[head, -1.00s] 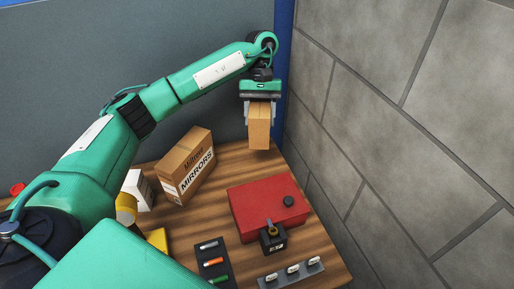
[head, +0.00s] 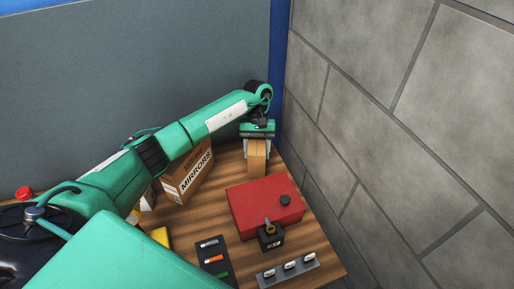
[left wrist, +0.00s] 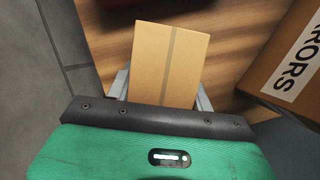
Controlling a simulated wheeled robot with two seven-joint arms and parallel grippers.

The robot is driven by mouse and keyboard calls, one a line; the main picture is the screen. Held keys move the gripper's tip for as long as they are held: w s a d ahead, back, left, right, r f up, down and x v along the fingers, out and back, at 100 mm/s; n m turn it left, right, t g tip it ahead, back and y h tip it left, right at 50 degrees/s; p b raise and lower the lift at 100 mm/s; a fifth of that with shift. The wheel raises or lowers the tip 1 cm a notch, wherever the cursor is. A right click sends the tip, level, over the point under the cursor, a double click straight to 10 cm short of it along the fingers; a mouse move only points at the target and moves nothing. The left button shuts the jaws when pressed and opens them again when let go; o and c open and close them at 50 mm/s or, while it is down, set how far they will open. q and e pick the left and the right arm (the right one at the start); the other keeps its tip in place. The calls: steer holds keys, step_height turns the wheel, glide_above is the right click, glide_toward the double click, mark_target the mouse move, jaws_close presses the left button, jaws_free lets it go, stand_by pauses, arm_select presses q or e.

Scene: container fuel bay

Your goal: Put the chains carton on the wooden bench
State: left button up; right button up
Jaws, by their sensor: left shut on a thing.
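My left gripper (head: 258,148) is shut on a small brown cardboard carton (head: 258,161), with a finger on each side of it. No lettering shows on this carton, so I cannot read whether it is the chains carton. The carton hangs upright over the far right end of the wooden bench (head: 208,221), behind the red box. I cannot tell whether its bottom touches the wood. In the left wrist view, the carton's taped top (left wrist: 170,60) shows between the fingers, with wood grain beyond it. My right gripper is not in view.
A carton marked MIRRORS (head: 188,176) stands left of the held carton. A red box (head: 262,208) lies in front, with a black padlock (head: 270,237) by it. A dark tray (head: 213,262) and a grey strip (head: 288,272) lie nearer. A block wall (head: 400,130) rises on the right.

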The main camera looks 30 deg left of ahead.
mark_target(257, 140)
arm_select(q)
steer(key=shift+f+b, duration=0.15)
steer(key=shift+b, duration=0.15)
steer(key=o, duration=1.1)
steer(key=shift+r, duration=0.2)
steer(key=b+v, duration=0.2)
steer(key=v, duration=0.4)
steer(key=shift+w+b, duration=0.1)
steer(key=shift+b, duration=0.2)
steer(key=shift+w+a+r, duration=0.1)
steer(key=shift+r, duration=0.6)
